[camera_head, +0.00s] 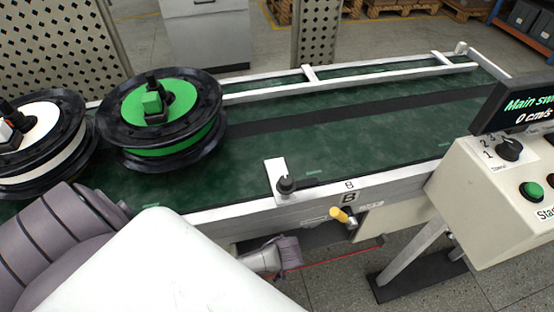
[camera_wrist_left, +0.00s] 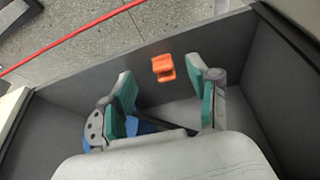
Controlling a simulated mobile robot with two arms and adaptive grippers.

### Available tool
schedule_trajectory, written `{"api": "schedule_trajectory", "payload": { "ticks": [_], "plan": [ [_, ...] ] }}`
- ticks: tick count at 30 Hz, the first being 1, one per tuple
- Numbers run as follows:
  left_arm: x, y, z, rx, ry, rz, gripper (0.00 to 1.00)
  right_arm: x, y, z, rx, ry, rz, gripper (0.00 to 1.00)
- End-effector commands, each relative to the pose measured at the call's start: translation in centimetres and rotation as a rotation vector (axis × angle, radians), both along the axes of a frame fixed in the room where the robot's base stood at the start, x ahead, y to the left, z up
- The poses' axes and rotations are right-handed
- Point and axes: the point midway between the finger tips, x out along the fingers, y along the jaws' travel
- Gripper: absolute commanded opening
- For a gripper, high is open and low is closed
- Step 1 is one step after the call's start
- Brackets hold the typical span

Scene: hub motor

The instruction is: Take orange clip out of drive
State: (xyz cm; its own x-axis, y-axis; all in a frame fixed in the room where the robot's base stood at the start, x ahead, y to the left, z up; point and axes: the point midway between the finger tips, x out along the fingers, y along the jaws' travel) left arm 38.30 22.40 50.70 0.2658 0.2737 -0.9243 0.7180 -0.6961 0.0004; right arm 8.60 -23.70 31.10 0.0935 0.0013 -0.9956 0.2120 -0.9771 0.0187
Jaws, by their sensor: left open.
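The orange clip (camera_wrist_left: 163,68) shows in the left wrist view, just beyond and between the fingertips of my left gripper (camera_wrist_left: 166,88). The gripper is open with teal pads, and the clip appears apart from both fingers, over or in a dark grey bin (camera_wrist_left: 75,85). I cannot tell whether it is falling or lying there. In the head view a drive with a green disc (camera_head: 172,127) and a drive with a white disc (camera_head: 45,160) lie on the conveyor. No orange clip shows on either. My right gripper is out of view.
The green conveyor belt (camera_head: 330,135) is clear to the right of the drives. A control box (camera_head: 500,190) with a dark display (camera_head: 520,104) stands at the right. A metal rail (camera_head: 230,217) with a small knob (camera_head: 286,185) runs along the near edge.

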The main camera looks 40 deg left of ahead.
Motion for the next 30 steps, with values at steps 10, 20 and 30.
{"api": "schedule_trajectory", "payload": {
  "ticks": [10, 20, 30],
  "plan": [
    [1.9, 2.0, -4.2, 0.003, -0.001, 0.001, 0.60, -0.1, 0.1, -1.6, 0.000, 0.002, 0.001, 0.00],
    [2.0, 2.1, -4.6, 0.000, -0.001, 0.001, 0.59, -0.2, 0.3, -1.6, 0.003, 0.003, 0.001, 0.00],
    [2.0, 2.1, -4.6, 0.001, -0.001, 0.000, 0.14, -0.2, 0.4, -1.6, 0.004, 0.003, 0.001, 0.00]
  ]
}}
